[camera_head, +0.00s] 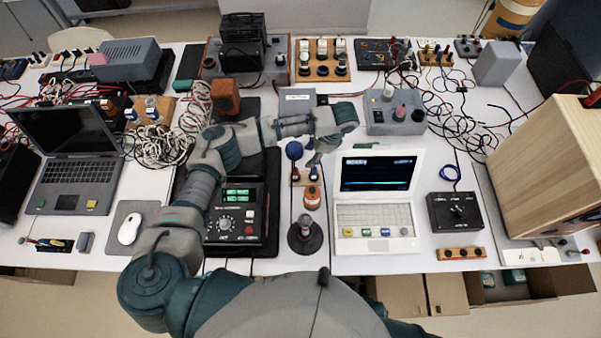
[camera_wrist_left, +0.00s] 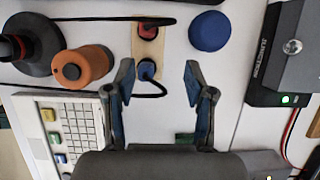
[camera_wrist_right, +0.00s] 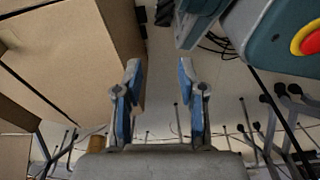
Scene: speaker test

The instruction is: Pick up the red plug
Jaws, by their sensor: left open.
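The red plug (camera_wrist_left: 149,30) sits in a small wooden block (camera_wrist_left: 150,48) in the left wrist view, with a black cable running off to the left. A blue plug (camera_wrist_left: 147,68) with a black cable sits in the same block. In the head view the block (camera_head: 305,183) is at the middle of the table. My left gripper (camera_wrist_left: 158,75) is open and empty above the table. In its wrist view the blue plug appears between the fingertips, and the red plug lies beyond them. My right gripper (camera_wrist_right: 160,70) is open and empty, away from the tabletop.
A blue round-topped object (camera_wrist_left: 209,31), an orange cylinder (camera_wrist_left: 88,66) and a black round stand (camera_head: 304,236) surround the block closely. A black meter (camera_head: 236,215) stands left of it, a white laptop-like device (camera_head: 376,214) right. Cardboard (camera_wrist_right: 75,50) is near my right gripper.

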